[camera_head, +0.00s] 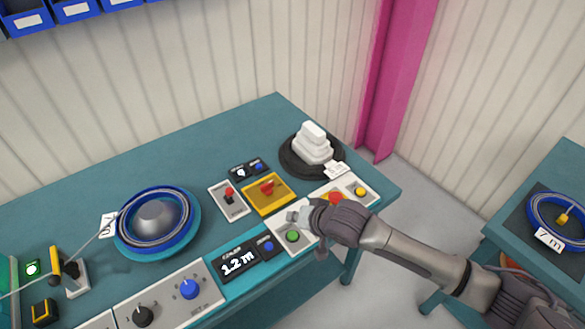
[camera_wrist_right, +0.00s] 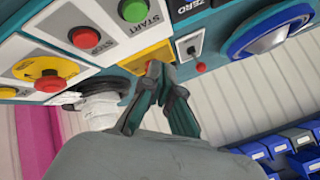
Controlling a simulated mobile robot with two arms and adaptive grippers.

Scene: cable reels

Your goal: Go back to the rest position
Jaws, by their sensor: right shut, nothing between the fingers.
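My right gripper (camera_head: 300,213) reaches in from the lower right of the head view, over the front edge of the bench near the start and stop buttons. In the right wrist view its fingers (camera_wrist_right: 158,75) are shut with nothing between them. The green start button (camera_head: 292,236) shows just below the gripper in the head view, and in the wrist view (camera_wrist_right: 133,10) it stands at the top. The red stop button (camera_wrist_right: 86,38) is beside it. I cannot tell from these frames whether the gripper touches the panel. My left gripper is not in view.
A second table with a reel (camera_head: 556,220) stands at the right. A pink post (camera_head: 395,75) rises behind.

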